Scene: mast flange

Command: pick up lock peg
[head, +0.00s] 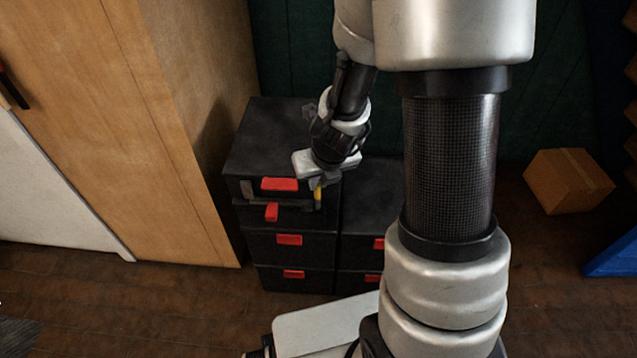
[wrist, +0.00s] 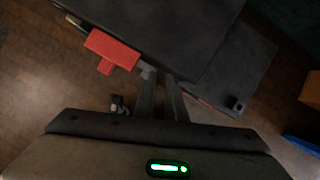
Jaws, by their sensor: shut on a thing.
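My gripper (head: 318,183) is at the front right edge of a stack of black drawer units (head: 262,140). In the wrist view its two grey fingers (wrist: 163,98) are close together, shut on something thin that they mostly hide. In the head view a small yellow piece (head: 318,193) shows right at the fingertips. It looks like the lock peg, but its full shape is hidden. I cannot tell whether it is still seated in the unit. A red handle (wrist: 112,49) lies just left of the fingers in the wrist view.
More red handles (head: 289,239) mark the drawer fronts below. A lower black unit (head: 370,190) stands to the right. A wooden cabinet (head: 175,130) rises at the left. A cardboard box (head: 567,181) is on the floor at the right. The floor in front is partly clear.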

